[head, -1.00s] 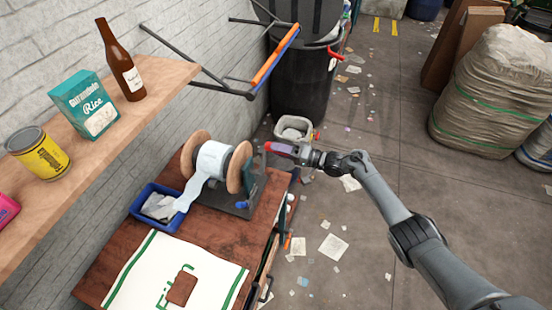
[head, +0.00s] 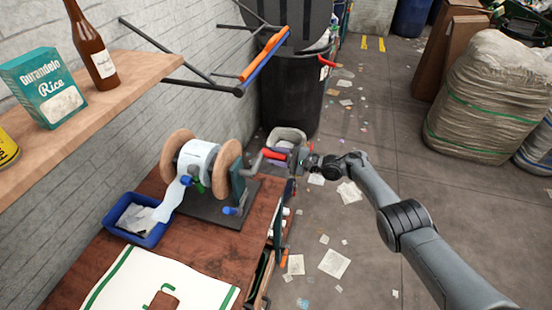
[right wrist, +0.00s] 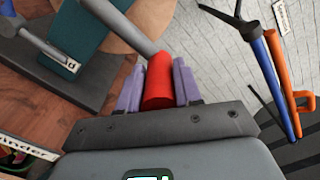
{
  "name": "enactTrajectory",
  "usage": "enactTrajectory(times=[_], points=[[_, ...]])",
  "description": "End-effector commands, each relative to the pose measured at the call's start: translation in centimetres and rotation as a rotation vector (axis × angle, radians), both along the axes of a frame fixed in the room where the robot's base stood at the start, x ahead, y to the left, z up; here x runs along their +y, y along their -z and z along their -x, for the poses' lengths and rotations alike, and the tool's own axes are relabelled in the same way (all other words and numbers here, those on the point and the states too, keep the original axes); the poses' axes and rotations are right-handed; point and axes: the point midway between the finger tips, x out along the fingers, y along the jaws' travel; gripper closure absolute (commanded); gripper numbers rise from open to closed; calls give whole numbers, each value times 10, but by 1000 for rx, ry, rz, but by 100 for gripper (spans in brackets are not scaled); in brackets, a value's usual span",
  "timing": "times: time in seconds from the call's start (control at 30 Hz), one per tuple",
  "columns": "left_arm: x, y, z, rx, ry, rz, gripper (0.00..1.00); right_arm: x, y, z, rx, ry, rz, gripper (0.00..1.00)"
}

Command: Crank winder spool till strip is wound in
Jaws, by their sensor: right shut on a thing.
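The winder spool (head: 196,160) has two round wooden flanges and a white strip wound between them. It stands on a dark base plate (head: 215,217) on the wooden bench. The loose strip (head: 168,204) hangs from the spool into a blue bin (head: 136,235), where more white material lies. The grey crank arm (right wrist: 122,22) ends in a red handle (right wrist: 157,82). My right gripper (head: 280,154) is shut on this handle, to the right of the spool; in the right wrist view its purple finger pads (right wrist: 158,88) sit on both sides of it. My left gripper is not in view.
A shelf (head: 110,98) with a brown bottle (head: 92,45) and a rice box (head: 44,87) is at upper left. A rack with orange and blue bars (head: 264,58) juts from the wall. A black barrel (head: 290,95) stands behind. Litter lies on the floor.

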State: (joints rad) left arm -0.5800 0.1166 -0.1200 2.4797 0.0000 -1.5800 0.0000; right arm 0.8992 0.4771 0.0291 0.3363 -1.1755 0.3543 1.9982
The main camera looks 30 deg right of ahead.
Motion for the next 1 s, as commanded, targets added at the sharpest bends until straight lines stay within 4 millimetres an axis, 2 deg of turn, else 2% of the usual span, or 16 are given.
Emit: enactTrajectory(times=[0.03,0.1,0.4,0.7,1.0], points=[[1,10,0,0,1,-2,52,0,10,0,29,1,-35,100],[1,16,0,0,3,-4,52,0,16,0,71,0,-83,100],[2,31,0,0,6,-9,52,4,38,4,231,0,-267,100],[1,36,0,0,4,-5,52,9,50,7,323,-1,-376,100],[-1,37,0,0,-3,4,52,10,53,8,352,-1,-407,100]])
